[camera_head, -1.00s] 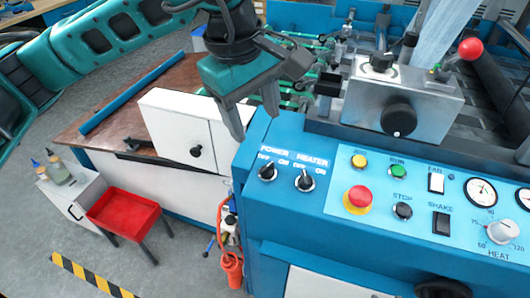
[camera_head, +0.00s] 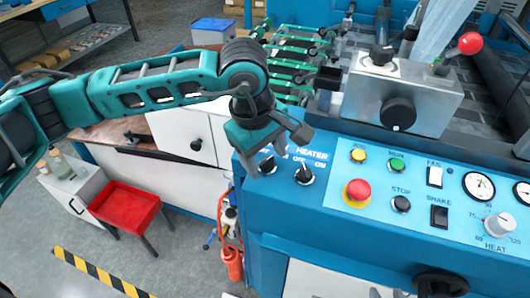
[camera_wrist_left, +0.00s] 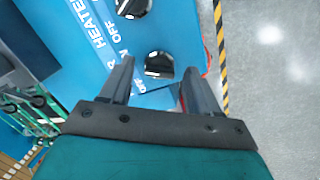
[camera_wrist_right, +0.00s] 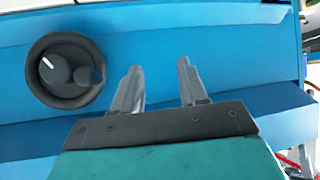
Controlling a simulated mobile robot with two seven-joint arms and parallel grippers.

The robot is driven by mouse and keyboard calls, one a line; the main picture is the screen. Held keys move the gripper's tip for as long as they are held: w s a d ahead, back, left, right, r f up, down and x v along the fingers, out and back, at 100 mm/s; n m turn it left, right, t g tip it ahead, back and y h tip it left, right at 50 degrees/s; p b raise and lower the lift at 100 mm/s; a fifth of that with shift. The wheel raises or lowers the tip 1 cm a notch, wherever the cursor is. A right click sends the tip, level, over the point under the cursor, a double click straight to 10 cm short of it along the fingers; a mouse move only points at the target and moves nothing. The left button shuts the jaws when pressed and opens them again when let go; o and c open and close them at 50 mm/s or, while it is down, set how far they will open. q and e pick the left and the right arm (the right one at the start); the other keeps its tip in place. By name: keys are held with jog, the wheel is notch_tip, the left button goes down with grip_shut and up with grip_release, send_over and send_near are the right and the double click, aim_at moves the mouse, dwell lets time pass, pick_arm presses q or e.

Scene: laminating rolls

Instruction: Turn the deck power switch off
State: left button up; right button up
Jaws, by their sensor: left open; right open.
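The power switch (camera_head: 268,165) is a black rotary knob at the left end of the blue control panel (camera_head: 330,150). My left gripper (camera_head: 275,150) hangs over it and hides part of it and the POWER label. In the left wrist view the power knob (camera_wrist_left: 158,65) lies between the two open fingertips (camera_wrist_left: 157,75), with no clear contact. Whether it points to ON or OFF I cannot tell. The similar heater knob (camera_head: 304,174) sits just right of it. My right gripper (camera_wrist_right: 160,68) is open and empty, facing the blue machine front.
A red emergency button (camera_head: 357,193), a yellow button (camera_head: 358,155), a green button (camera_head: 397,165) and a black stop button (camera_head: 400,204) stand right of the knobs. A black handwheel (camera_wrist_right: 65,70) is left of my right gripper. A red tray (camera_head: 120,205) stands at lower left.

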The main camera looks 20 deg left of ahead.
pick_arm(q)
jog(key=shift+c, duration=0.4)
jog(key=c, duration=1)
jog(key=shift+o, duration=0.2)
